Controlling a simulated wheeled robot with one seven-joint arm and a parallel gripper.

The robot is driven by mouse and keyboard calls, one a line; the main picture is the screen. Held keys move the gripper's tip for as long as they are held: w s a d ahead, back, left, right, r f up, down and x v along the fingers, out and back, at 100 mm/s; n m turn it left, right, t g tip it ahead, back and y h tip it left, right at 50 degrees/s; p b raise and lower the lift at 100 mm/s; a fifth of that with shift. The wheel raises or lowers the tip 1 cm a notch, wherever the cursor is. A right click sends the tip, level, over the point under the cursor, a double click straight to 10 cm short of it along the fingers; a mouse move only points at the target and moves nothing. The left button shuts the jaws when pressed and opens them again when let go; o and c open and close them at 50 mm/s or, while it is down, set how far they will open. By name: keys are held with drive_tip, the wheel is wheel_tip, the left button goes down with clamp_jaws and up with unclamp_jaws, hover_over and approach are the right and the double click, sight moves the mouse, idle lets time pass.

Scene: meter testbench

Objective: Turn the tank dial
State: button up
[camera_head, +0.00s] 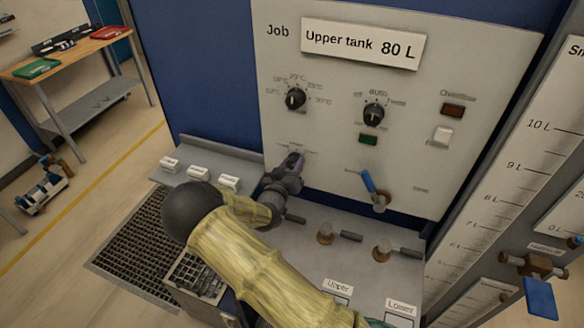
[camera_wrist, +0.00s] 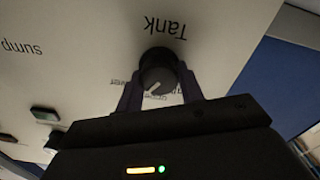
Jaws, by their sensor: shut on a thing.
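The tank dial (camera_wrist: 158,66) is a round dark knob on the pale panel, under an upside-down "Tank" label in the wrist view. A white pointer line on it points to the lower left there. My gripper (camera_wrist: 159,88) is shut on the dial, one finger on each side. In the head view my gripper (camera_head: 290,166) reaches the lower left of the panel and mostly hides the dial. Small labels beside the dial are partly hidden and hard to read.
Above are a temperature dial (camera_head: 295,99) and an auto dial (camera_head: 373,114). A blue-handled valve (camera_head: 375,192) sticks out to the right of my gripper. Two taps (camera_head: 326,234) (camera_head: 384,250) stand on the ledge below. White labelled blocks (camera_head: 199,173) sit at left.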

drive_tip(key=n+b, duration=0.1)
drive_tip(key=n, duration=0.2)
drive_tip(key=shift+a+f, duration=0.1)
drive_tip(key=shift+n+b, duration=0.4)
drive_tip(key=shift+n, duration=1.3)
drive_tip(key=o, duration=1)
drive_tip(key=shift+w, duration=0.1)
drive_tip(key=b+v, duration=0.4)
drive_tip(key=v, duration=1.3)
drive_tip(key=shift+s+a+b, duration=0.1)
drive_tip(key=shift+s+b, duration=0.15)
drive_tip(key=shift+b, duration=0.1)
